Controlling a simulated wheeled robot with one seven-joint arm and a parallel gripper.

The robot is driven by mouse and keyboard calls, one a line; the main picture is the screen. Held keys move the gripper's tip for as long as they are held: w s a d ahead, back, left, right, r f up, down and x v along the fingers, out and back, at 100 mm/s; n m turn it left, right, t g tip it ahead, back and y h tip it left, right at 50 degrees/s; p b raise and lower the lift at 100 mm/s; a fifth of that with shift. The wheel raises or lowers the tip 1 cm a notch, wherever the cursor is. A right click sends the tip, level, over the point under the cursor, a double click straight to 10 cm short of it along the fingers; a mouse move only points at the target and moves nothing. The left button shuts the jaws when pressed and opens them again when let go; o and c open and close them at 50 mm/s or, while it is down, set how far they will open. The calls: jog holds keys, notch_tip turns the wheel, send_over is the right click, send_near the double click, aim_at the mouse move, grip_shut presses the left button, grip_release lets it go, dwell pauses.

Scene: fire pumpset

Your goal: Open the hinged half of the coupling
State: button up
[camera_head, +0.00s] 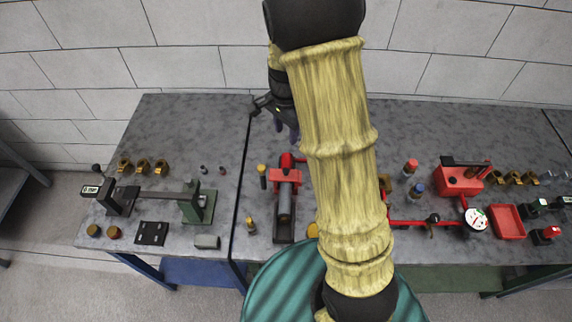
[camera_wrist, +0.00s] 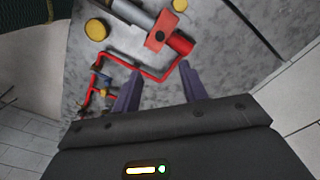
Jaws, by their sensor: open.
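My gripper (camera_head: 287,134) is open and empty above the back of the bench; its two dark fingers stand apart in the wrist view (camera_wrist: 161,78). A red and grey cylindrical pump unit (camera_head: 285,205) lies below and in front of it, with a red block (camera_head: 286,177) across its far part. In the wrist view the red block (camera_wrist: 160,38) and the grey cylinder (camera_wrist: 132,14) lie beyond the fingertips, apart from them. I cannot tell which part is the coupling's hinged half. My arm hides the bench just right of the unit.
A red pipe (camera_wrist: 135,66) runs beside the unit. A yellow-topped post (camera_head: 262,172) stands close left of it. A green stand (camera_head: 198,205) with a shaft is on the left bench. A red box (camera_head: 460,180) and gauge (camera_head: 476,218) stand right. The back strip of the left bench is clear.

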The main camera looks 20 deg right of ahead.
aim_at(286, 170)
jog(key=shift+f, duration=0.15)
notch_tip(286, 170, down, 17)
jog(key=p, duration=0.4)
jog(key=shift+f+p, duration=0.1)
jog(key=shift+p, duration=0.2)
grip_shut()
